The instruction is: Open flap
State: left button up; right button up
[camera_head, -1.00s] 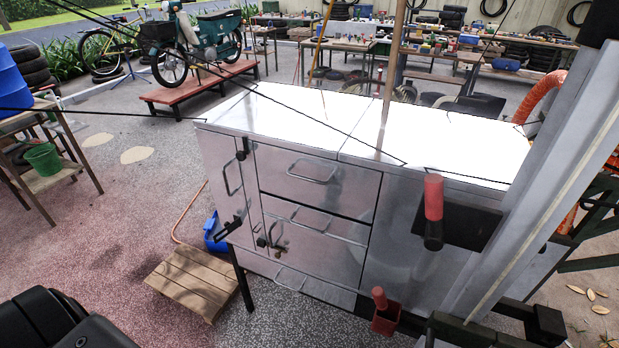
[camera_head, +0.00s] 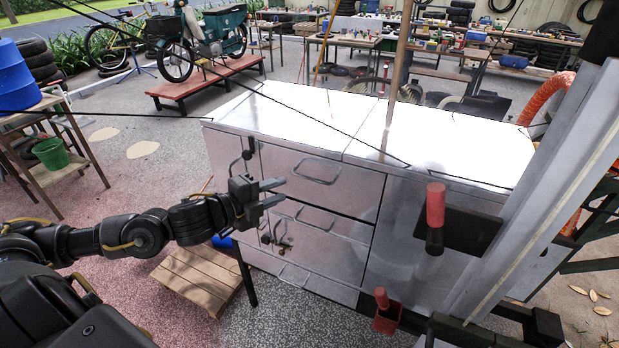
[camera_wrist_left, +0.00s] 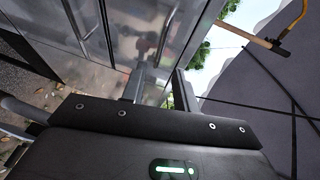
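A shiny metal cabinet (camera_head: 400,215) with a bright top stands in the middle of the head view. Its front has several panels with bar handles, such as the upper one (camera_head: 318,172), and a narrow left side panel (camera_head: 222,160) with dark latches. The panels look closed; I cannot tell which one is the flap. My left gripper (camera_head: 282,192) is open and empty, in front of the cabinet's left part, hiding part of it. In the left wrist view its two fingers (camera_wrist_left: 158,84) are apart, with metal panels and bar handles beyond. My right gripper is not in view.
A wooden pallet step (camera_head: 197,278) lies on the floor below my left arm. A red-handled tool (camera_head: 435,205) and a red box (camera_head: 387,318) are at the cabinet's right front. A small table with a green bucket (camera_head: 51,153) stands at the left.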

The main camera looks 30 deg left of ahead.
aim_at(308, 179)
pick_arm(q)
jog(key=p+x, duration=0.3)
jog(key=x, duration=0.6)
jog(key=shift+w+r+p, duration=0.1)
jog(key=shift+w+p, duration=0.2)
jog(key=shift+w+d+f, duration=0.25)
jog(key=shift+w+d, duration=0.05)
jog(key=shift+w, duration=0.3)
jog(key=shift+c, duration=0.4)
grip_shut()
